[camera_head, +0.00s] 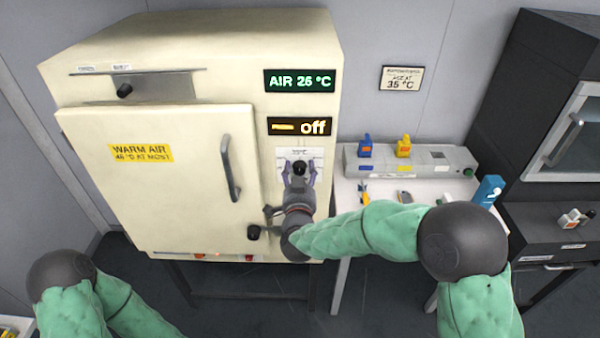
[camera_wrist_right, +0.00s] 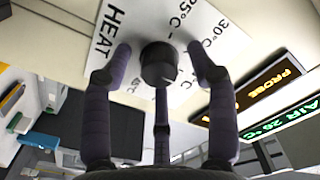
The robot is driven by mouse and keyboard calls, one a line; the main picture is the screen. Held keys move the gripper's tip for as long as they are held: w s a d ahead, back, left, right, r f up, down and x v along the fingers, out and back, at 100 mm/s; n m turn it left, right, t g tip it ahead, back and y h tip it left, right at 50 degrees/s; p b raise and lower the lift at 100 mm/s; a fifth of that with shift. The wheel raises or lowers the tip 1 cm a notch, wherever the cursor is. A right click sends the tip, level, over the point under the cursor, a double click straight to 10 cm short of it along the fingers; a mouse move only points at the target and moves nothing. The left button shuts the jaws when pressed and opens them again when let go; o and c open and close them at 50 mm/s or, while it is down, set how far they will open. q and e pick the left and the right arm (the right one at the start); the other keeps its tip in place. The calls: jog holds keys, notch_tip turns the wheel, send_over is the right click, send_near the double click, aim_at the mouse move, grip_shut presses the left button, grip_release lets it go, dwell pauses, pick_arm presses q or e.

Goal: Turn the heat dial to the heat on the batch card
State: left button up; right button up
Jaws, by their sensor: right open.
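The heat dial (camera_head: 299,168) is a round black knob on a white printed scale plate (camera_head: 311,155) on the front of the cream warming cabinet. My right gripper (camera_head: 299,176) is open at the dial. In the right wrist view, its purple fingers stand around the black dial (camera_wrist_right: 158,66) with gaps at the sides. The plate reads HEAT, 25 °C and 30 °C; other marks are partly hidden. I cannot tell the dial's exact setting. The batch card (camera_head: 401,79) on the wall reads 35 °C. My left gripper is out of view; only its arm shows.
The green display (camera_head: 299,81) reads AIR 26 °C; the orange one (camera_head: 299,126) reads off. The closed cabinet door (camera_head: 165,180) has a handle (camera_head: 231,168) left of my gripper. A grey unit (camera_head: 410,162) with blue and yellow items stands on a white table at right.

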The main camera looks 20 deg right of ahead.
jog(key=v, duration=1.2)
notch_tip(320, 180, down, 24)
jog(key=a+n+g+y, duration=0.2)
jog(key=n+g+y, duration=0.3)
jog(key=g, duration=0.2)
jog(key=s+a+f+n+g+y, duration=0.1)
jog(key=s+f+g+y, duration=0.3)
jog(key=s+f+g, duration=0.6)
jog(key=s+a+f, duration=0.1)
jog(key=s+f, duration=0.8)
jog(key=s, duration=0.1)
jog(key=shift+s+a, duration=0.2)
jog(key=shift+s, duration=0.05)
jog(key=shift+f, duration=0.15)
